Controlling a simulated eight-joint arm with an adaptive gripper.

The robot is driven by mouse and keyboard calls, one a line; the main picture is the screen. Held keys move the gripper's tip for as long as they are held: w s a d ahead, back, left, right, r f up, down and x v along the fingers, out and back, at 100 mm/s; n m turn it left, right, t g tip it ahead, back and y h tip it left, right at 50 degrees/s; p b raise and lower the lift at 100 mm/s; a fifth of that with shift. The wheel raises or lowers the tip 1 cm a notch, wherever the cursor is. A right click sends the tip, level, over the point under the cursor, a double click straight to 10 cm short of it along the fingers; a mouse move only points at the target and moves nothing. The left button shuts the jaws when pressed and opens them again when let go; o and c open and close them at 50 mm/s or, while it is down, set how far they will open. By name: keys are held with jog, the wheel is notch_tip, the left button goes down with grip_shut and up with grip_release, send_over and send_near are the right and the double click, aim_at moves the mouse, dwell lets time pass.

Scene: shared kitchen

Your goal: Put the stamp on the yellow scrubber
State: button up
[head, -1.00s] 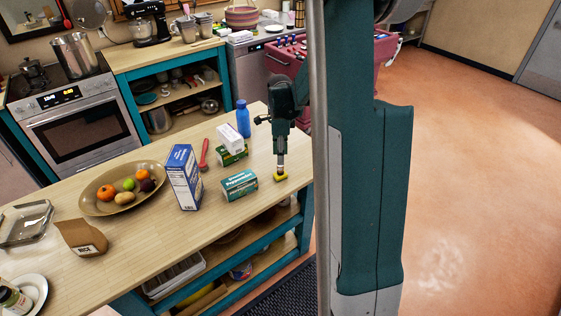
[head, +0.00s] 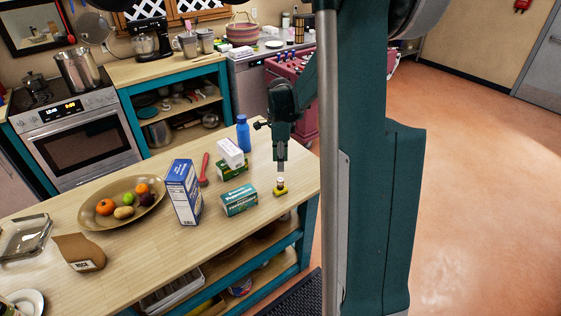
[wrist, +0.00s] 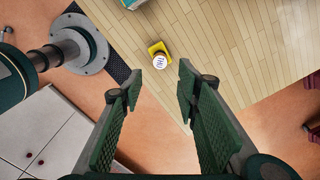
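The stamp (head: 280,182) is a small upright piece with a pale top, standing on the yellow scrubber (head: 281,191) near the right end of the wooden counter. In the wrist view the stamp (wrist: 160,62) shows a round white top with dark lettering, over the front part of the yellow scrubber (wrist: 153,46), whose far edge stays visible. My gripper (head: 281,167) is above the stamp, apart from it. In the wrist view my gripper (wrist: 160,80) is open, its two green fingers wide apart with nothing between them. The exact contact under the stamp is hidden.
A green tea box (head: 239,200) stands just left of the scrubber. A blue-and-white box (head: 183,192), a blue bottle (head: 243,134), a red-handled brush (head: 204,168) and a fruit bowl (head: 99,187) are farther left. The counter's right end (head: 306,172) is clear.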

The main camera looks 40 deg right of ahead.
jog(key=s+a+r+n+t, duration=0.1)
jog(key=s+a+r+n, duration=0.35)
jog(key=a+r, duration=0.3)
jog(key=s+a+r+n+t, duration=0.25)
jog(key=a+r+n, duration=0.35)
jog(key=a, duration=0.3)
jog(key=s+a+r+n+t, duration=0.2)
jog(key=s+a+n+t, duration=0.1)
jog(key=s+a+n, duration=1.1)
jog(key=shift+s+a+r+n+t, duration=0.3)
jog(key=shift+s+a, duration=0.75)
jog(key=shift+s, duration=0.55)
jog(key=shift+f, duration=0.1)
notch_tip(320, 180, down, 8)
jog(key=b, duration=0.8)
jog(key=shift+f+b, duration=0.25)
jog(key=shift+b, duration=0.1)
